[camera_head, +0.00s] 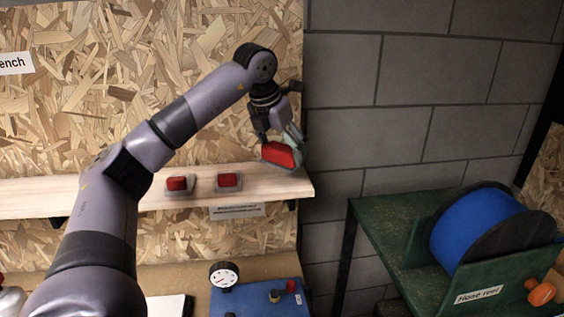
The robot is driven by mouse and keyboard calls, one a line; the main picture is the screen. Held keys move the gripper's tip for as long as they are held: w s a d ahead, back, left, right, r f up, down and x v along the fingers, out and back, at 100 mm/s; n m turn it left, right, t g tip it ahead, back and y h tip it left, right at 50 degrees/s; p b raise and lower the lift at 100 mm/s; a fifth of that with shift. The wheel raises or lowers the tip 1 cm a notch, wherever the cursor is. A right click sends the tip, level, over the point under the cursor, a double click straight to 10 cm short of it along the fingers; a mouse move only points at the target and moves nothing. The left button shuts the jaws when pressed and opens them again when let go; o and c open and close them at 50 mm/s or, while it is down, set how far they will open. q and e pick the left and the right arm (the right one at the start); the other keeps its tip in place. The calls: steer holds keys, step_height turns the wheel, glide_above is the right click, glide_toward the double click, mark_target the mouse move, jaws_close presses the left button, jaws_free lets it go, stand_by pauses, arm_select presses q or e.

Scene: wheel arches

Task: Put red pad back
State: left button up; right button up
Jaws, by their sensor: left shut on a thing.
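A red pad (279,155) with a grey edge is held in my left gripper (283,143), which is shut on it. The pad is tilted and sits at or just above the right end of a wooden shelf (150,201). I cannot tell whether it touches the shelf. Two more red pads with grey bases lie on the shelf to the left: one in the middle (228,180) and one further left (178,184). My right gripper is not in view.
A label (237,211) hangs on the shelf's front edge. Below stands a blue box (258,296) with a gauge (224,274). At right, a green table (392,227) carries a blue hose reel (476,226). A chipboard wall (60,100) and grey block wall (430,80) are behind.

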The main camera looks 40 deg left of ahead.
mark_target(282, 164)
arm_select(q)
step_height(282, 164, down, 4)
steer(key=shift+a+f+p, duration=0.1)
steer(key=shift+p, duration=0.25)
steer(key=shift+s+f, duration=0.1)
steer(key=o, duration=0.8)
steer(key=shift+c, duration=0.2)
steer(key=o, duration=0.4)
steer(key=shift+c, duration=0.2)
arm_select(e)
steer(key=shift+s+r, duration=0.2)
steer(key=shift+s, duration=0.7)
